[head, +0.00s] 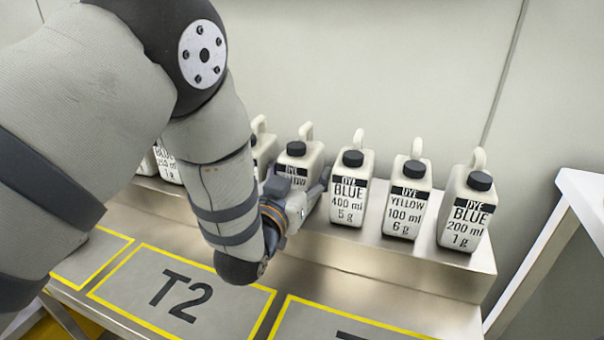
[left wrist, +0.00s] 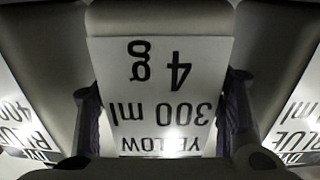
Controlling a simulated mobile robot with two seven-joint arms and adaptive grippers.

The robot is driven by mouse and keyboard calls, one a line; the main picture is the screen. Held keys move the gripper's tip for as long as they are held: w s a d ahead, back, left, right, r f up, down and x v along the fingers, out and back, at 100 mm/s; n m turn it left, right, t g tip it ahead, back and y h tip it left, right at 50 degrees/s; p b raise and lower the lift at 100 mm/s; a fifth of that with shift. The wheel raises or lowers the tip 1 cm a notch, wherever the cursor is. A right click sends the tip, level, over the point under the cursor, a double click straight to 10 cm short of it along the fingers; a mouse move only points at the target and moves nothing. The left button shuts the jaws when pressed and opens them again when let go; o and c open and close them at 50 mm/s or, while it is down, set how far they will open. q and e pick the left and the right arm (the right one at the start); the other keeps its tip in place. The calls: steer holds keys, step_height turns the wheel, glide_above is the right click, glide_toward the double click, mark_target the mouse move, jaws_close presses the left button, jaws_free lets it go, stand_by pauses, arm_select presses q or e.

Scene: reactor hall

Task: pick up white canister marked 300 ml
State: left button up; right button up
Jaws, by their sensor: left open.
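The white canister marked yellow 300 ml, 4 g (head: 299,158) stands upright on the steel shelf, with a black cap. Its lower part is hidden behind my left gripper in the head view. In the left wrist view the canister's label (left wrist: 160,75) fills the middle and reads upside down. My left gripper (head: 300,188) is open in front of the canister. In the left wrist view its fingers (left wrist: 163,95) stand one on each side of the label. I cannot tell whether they touch the canister. My right gripper is not in view.
A blue 400 ml canister (head: 350,190) stands close on the right, then a yellow 100 ml (head: 406,200) and a blue 200 ml (head: 466,208). Another canister (head: 263,150) is close on the left. A wall rises behind. The yellow-outlined T2 area (head: 180,295) below is bare.

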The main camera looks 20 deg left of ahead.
arm_select(q)
steer(key=c, duration=1.2)
steer(key=shift+c, duration=0.6)
steer(key=shift+r, duration=0.1)
